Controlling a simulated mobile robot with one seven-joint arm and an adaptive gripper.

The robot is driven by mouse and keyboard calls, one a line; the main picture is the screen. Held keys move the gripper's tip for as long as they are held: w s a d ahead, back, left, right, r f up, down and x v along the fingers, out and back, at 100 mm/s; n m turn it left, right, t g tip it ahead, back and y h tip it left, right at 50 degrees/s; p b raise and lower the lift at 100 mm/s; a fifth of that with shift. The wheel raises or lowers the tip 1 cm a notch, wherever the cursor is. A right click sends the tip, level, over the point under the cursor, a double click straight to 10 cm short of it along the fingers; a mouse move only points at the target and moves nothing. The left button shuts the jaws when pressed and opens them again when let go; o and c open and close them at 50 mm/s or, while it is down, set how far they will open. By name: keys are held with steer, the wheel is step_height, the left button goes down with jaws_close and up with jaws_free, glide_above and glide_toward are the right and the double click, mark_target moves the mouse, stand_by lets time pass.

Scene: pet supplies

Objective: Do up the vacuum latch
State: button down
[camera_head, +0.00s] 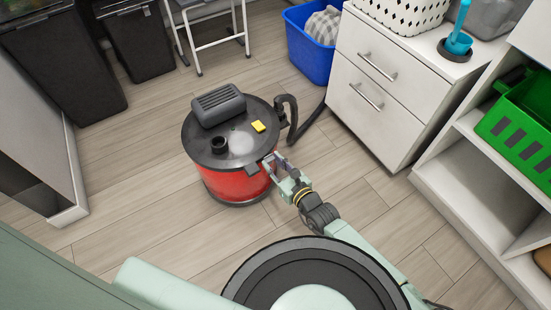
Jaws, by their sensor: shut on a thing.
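The vacuum (232,187) stands upright on the floor in the middle of the view, with a red drum and a dark round lid (205,152). A yellow part (258,127) and a grey motor housing (219,104) sit on the lid. My gripper (271,163) is at the right front of the lid's rim, at the spot of the latch. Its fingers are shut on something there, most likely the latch. The latch itself is small and mostly hidden by the fingers, so its position cannot be told.
A black hose (291,125) curves from the vacuum's right side toward the white drawer cabinet (385,95). A blue bin (309,55) and a white-legged stool (215,35) stand behind. Dark bins (60,70) are at upper left. The floor left of the vacuum is clear.

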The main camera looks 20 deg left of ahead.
steer(key=shift+w+a+r+h+p, duration=0.15)
steer(key=shift+r+h+p, duration=0.25)
steer(key=shift+p, duration=0.45)
steer(key=shift+w+f+g, duration=0.1)
steer(key=shift+f+g, duration=0.05)
steer(key=shift+g, duration=0.25)
steer(key=c, duration=1.2)
jaws_free()
steer(key=shift+c, duration=0.2)
steer(key=v, duration=0.8)
